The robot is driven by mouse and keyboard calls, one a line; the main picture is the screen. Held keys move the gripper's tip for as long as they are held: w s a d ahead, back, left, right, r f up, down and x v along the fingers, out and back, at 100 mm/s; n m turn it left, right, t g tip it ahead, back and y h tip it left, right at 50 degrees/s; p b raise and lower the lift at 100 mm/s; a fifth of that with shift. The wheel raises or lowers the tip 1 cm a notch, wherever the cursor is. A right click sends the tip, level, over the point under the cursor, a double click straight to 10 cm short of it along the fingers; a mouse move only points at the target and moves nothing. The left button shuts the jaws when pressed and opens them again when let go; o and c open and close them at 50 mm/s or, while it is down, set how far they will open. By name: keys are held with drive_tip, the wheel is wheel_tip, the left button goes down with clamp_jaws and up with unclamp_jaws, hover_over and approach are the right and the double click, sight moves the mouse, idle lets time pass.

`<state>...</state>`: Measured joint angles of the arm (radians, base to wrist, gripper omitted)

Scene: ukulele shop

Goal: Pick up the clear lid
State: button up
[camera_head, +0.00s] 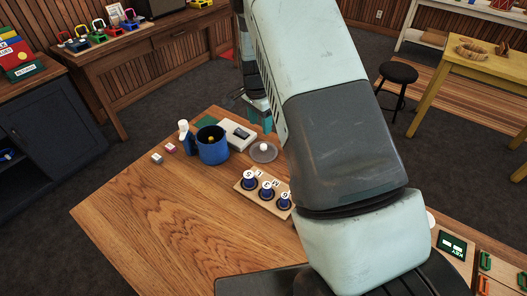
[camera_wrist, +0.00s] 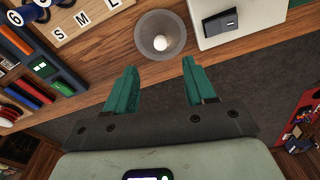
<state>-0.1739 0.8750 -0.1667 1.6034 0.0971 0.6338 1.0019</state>
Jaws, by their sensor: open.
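The clear lid (camera_head: 263,154) is a round, greyish see-through disc with a white knob, lying on the wooden table near its far edge. In the wrist view the lid (camera_wrist: 147,45) is ahead of my fingertips, roughly centred between them. My gripper (camera_wrist: 161,66) is open and empty, with two teal fingers apart and not touching the lid. In the head view my gripper (camera_head: 260,112) shows only partly beyond the lid, and my arm hides the rest.
A white-and-grey box (camera_head: 237,135) stands close to the lid, with a blue pot (camera_head: 212,146) and a white bottle (camera_head: 184,134) to its left. A wooden letter stand (camera_head: 245,190) with dark blue pieces is nearer. The table's left front is clear.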

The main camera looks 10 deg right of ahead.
hover_over(264, 145)
drive_tip(key=f, duration=0.5)
drive_tip(key=shift+a+f, duration=0.1)
drive_tip(key=shift+a, duration=0.3)
drive_tip(key=f, duration=0.5)
drive_tip(key=shift+s+d+f, duration=0.1)
drive_tip(key=shift+d, duration=0.1)
clamp_jaws()
